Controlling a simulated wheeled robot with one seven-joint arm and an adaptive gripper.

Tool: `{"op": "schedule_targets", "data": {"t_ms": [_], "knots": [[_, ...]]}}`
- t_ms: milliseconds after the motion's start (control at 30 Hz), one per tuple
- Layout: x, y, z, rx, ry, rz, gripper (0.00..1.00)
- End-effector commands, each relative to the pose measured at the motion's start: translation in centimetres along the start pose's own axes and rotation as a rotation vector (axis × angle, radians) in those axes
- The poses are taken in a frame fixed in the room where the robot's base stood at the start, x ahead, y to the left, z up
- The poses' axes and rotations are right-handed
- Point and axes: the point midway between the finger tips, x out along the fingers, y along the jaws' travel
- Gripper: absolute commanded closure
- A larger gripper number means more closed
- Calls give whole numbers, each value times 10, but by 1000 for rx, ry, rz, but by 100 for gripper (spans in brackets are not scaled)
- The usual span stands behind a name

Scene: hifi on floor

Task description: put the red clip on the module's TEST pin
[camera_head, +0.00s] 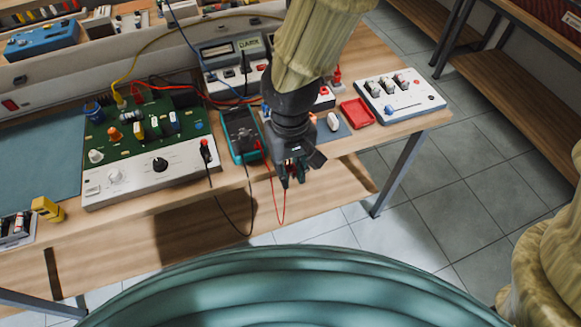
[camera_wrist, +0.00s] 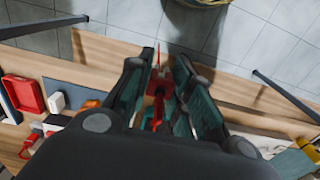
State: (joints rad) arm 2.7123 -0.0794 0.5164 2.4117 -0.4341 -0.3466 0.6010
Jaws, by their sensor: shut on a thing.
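My gripper (camera_head: 293,178) hangs just off the table's front edge, to the right of the teal multimeter (camera_head: 242,134). In the wrist view my gripper (camera_wrist: 163,72) is shut on the red clip (camera_wrist: 156,88), which shows between the fingers. A red lead loops down below the table edge and up to the gripper. The likely module, a green board with a pale front panel (camera_head: 128,188), lies left of the multimeter. A black clip with a red top (camera_head: 206,151) stands at its right end, with a black lead. I cannot make out which pin is TEST.
A red tray (camera_head: 357,112) and a white box with several switches (camera_head: 400,97) lie to the right. A bench instrument (camera_head: 229,52) stands behind. A yellow block (camera_head: 47,209) sits at the left front. The floor before the table is open.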

Motion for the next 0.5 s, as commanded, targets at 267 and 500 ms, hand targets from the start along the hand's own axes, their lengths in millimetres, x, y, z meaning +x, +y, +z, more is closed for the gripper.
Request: {"op": "schedule_targets", "data": {"t_ms": [267, 500], "knots": [[-10, 0, 0, 0, 0, 0, 96], [-17, 0, 0, 0, 0, 0, 96]]}}
